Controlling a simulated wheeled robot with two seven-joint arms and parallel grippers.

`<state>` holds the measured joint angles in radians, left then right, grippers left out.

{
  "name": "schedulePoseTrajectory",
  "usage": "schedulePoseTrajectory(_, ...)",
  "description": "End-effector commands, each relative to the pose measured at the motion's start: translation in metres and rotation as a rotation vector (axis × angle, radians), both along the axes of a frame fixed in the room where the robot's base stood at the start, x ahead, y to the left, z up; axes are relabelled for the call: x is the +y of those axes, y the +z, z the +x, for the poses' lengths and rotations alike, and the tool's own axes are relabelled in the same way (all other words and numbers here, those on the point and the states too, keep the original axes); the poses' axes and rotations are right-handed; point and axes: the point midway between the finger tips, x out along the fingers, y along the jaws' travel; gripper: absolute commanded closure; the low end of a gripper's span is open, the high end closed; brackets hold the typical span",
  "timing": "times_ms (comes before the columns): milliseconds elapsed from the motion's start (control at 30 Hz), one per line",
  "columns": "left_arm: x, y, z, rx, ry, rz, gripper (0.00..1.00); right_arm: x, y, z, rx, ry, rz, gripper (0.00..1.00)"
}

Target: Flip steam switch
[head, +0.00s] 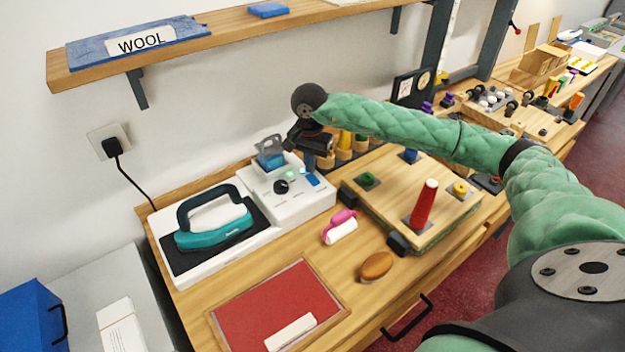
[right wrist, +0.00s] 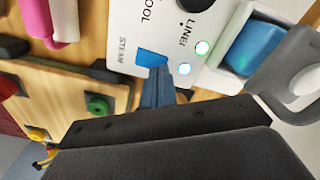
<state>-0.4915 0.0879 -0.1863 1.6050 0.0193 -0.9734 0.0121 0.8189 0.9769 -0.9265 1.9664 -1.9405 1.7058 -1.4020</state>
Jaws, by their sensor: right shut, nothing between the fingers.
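The steam switch is a blue rocker on the white control box (head: 300,208) of the ironing station. In the right wrist view the blue switch (right wrist: 148,57) sits beside the printed word STEAM. In the head view it shows as a small blue patch (head: 312,180). My right gripper (head: 309,165) is shut and empty, pointing down over the box. In the right wrist view its fingertips (right wrist: 157,72) are right at the switch and cover part of it; I cannot tell whether they touch it. My left gripper is not in view.
A dark dial (head: 281,187) and lit green lamps sit near the switch. A teal iron (head: 214,230) rests on the left pad. A wooden board with a red peg (head: 424,204) stands to the right. A pink-and-white roller (head: 341,228) lies in front.

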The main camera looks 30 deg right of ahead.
Motion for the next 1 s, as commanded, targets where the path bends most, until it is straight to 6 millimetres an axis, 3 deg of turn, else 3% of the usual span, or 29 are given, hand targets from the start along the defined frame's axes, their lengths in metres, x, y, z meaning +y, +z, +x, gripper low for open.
schedulePoseTrajectory(1000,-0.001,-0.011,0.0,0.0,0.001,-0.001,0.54,0.0,-0.011,0.0,0.0,0.0,0.0,1.0)
